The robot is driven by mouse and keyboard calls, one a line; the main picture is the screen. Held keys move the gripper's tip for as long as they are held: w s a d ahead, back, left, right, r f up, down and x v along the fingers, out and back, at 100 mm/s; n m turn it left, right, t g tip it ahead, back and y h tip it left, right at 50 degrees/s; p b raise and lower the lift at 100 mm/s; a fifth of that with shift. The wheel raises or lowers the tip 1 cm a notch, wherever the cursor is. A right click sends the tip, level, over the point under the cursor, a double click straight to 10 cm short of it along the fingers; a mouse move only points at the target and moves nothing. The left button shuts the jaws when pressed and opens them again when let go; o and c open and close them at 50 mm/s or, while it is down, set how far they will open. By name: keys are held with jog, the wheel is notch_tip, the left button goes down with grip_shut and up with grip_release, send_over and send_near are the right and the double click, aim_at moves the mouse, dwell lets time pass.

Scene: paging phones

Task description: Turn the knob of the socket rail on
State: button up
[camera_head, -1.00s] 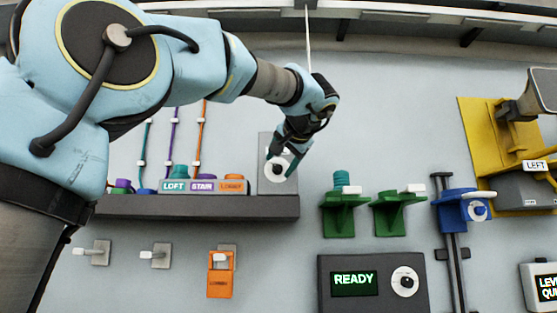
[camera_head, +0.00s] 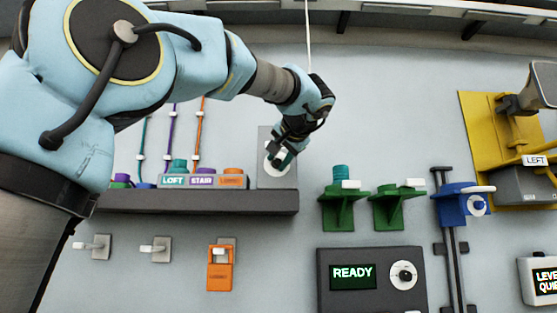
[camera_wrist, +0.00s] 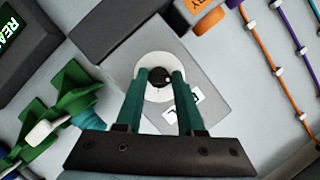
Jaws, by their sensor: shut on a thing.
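The socket rail (camera_head: 215,201) is a dark grey ledge on the wall, with labelled LOFT, STAIR and orange sockets on it. At its right end stands a grey plate (camera_head: 264,142) with a white round dial (camera_head: 282,181). In the wrist view the dial (camera_wrist: 153,93) has a black knob (camera_wrist: 158,76) at its centre. My gripper (camera_head: 281,158) is at the dial in the head view. In the wrist view the gripper's (camera_wrist: 159,75) two teal fingers lie on either side of the knob, shut on it. The fingers hide parts of the dial.
Green brackets (camera_head: 343,210) stick out to the right of the rail, above a dark READY panel (camera_head: 353,277) with its own dial. A blue clamp (camera_head: 459,203) sits on a post farther right.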

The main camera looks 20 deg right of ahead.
grip_shut()
jog(key=shift+f, duration=0.1)
jog(key=shift+d+f+m+t+y+b, duration=0.1)
jog(key=shift+m+t+y+b, duration=0.2)
jog(key=shift+m+b, duration=0.4)
jog(key=m+t+b, duration=0.1)
jog(key=m, duration=0.1)
jog(key=m+t+b, duration=0.1)
jog(key=m+b, duration=0.2)
jog(key=b, duration=0.1)
jog(key=shift+f+m+t+y, duration=0.25)
jog(key=shift+m+t+y, duration=0.15)
jog(key=m+t+b, duration=0.1)
jog(key=m+b, duration=0.1)
jog(key=m+t+b, duration=0.1)
jog(key=m+b, duration=0.1)
jog(key=m, duration=0.1)
jog(key=shift+f+h, duration=0.15)
jog(key=shift+h, duration=0.25)
jog(key=shift+m+t+h+b, duration=0.5)
jog(key=shift+m+b, duration=0.8)
jog(key=shift+m, duration=1.1)
jog(key=shift+h, duration=0.3)
